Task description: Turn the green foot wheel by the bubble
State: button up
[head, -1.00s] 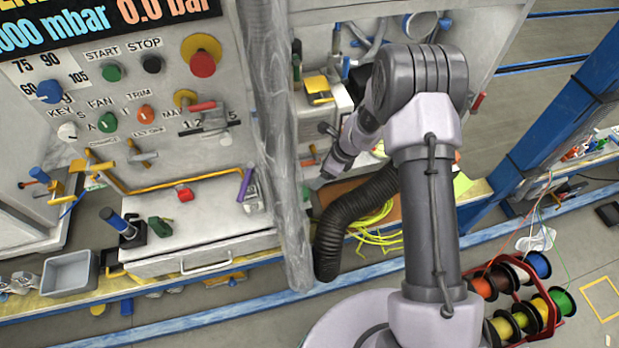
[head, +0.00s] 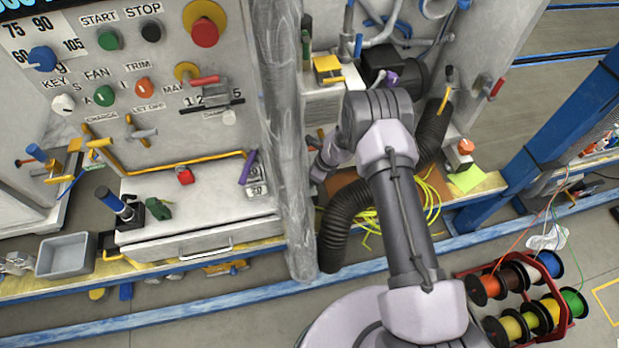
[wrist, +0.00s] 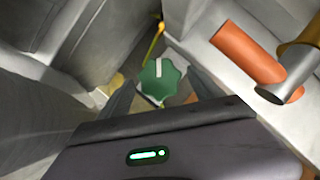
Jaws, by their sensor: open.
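The green foot wheel (wrist: 160,84) shows in the wrist view as a scalloped knob with a white mark on its top. My gripper (wrist: 161,78) is open, with one dark finger on each side of the wheel in the picture. I cannot tell whether the fingers touch it or how far off they are. In the head view my arm reaches down behind the translucent strip, and the fingers and the foot wheel are hidden there. I cannot make out the bubble in either view.
An orange cylinder (wrist: 247,52) and a grey rod end (wrist: 272,92) lie close right of the fingers. A thin yellow stick (wrist: 155,43) stands behind the wheel. In the head view, a black ribbed hose (head: 345,215) and the translucent strip (head: 285,120) crowd my arm.

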jog(key=c, duration=1.3)
jog(key=n+b, duration=0.2)
jog(key=n+g+b, duration=0.1)
jog(key=shift+w+f, duration=0.25)
jog(key=shift+f, duration=0.05)
jog(key=shift+c, duration=0.2)
jog(key=shift+r+n+g+b, duration=0.25)
jog(key=shift+n+g+b, duration=0.2)
jog(key=shift+n, duration=0.45)
jog(key=shift+r, duration=0.1)
jog(key=o, duration=1.3)
jog(key=shift+o, duration=0.2)
